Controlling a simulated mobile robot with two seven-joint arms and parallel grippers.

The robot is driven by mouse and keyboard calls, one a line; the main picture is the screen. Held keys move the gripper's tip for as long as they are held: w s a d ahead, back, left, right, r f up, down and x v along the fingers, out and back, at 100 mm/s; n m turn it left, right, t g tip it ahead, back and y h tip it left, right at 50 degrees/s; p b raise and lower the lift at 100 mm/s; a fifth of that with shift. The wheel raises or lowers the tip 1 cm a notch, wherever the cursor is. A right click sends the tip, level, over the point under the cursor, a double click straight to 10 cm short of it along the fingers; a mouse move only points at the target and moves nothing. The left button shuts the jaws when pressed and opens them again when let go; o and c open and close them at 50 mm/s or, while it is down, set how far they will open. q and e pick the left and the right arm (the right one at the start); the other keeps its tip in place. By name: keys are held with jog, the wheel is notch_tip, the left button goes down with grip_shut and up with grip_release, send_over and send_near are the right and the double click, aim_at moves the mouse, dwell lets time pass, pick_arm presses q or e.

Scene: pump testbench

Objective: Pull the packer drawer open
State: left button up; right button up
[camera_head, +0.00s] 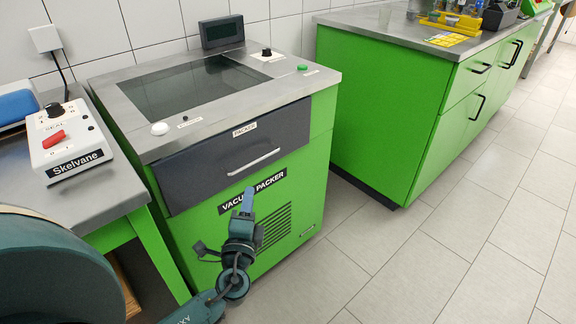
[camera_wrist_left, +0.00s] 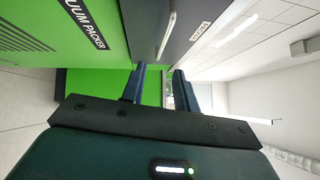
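The packer drawer (camera_head: 205,168) has a dark grey front with a "PACKER" label and a light bar handle (camera_head: 253,162). It sits in the upper front of the green vacuum packer (camera_head: 318,165) and looks closed. My left gripper (camera_head: 248,196) is in front of the packer, below the handle in the head view, with its blue fingers pointing up in the picture. In the left wrist view the gripper (camera_wrist_left: 160,78) has its fingers apart and nothing between them. The handle (camera_wrist_left: 168,35) shows there beyond the fingertips, apart from them. My right gripper is not in view.
A steel table (camera_head: 100,195) with the white Skelvane box (camera_head: 72,140) stands left of the packer. A green cabinet (camera_head: 385,110) with black handles stands to the right, across a narrow gap. The tiled floor (camera_head: 440,265) at the front right is clear.

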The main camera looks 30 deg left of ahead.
aim_at(256, 160)
pick_arm(q)
jog(key=x, duration=1.3)
jog(key=shift+r+p, duration=0.25)
jog(key=shift+p, duration=0.1)
jog(key=shift+c, duration=0.5)
grip_shut()
